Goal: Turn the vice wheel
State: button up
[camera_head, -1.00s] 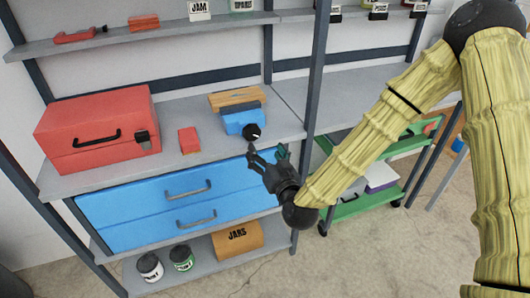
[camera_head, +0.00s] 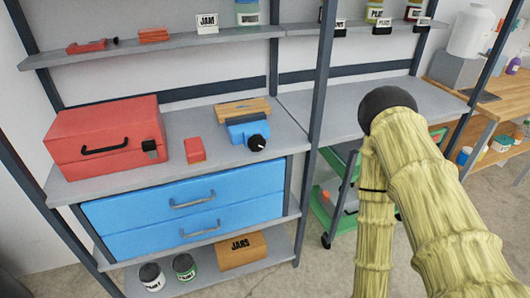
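The blue vice (camera_head: 243,131) sits on the middle shelf, near its right front edge. A brown wooden piece (camera_head: 242,108) shows at its back. The black vice wheel (camera_head: 257,142) is on the vice's front right end and faces out over the shelf edge. Nothing touches the wheel in this view. My arm is at the right side of the picture, bent and pointing down. My gripper is not in view, and whether it is open or shut is hidden.
A red toolbox (camera_head: 105,140) and a small red box (camera_head: 194,150) stand left of the vice. Blue drawers (camera_head: 180,205) are below. A dark shelf post (camera_head: 318,120) stands right of the vice. A green cart (camera_head: 325,215) is behind my arm.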

aim_at(256, 142)
jog(key=z, duration=0.5)
jog(key=k, duration=0.6)
jog(key=u, duration=0.25)
jog(key=i, duration=1.05)
jog(key=z, duration=0.25)
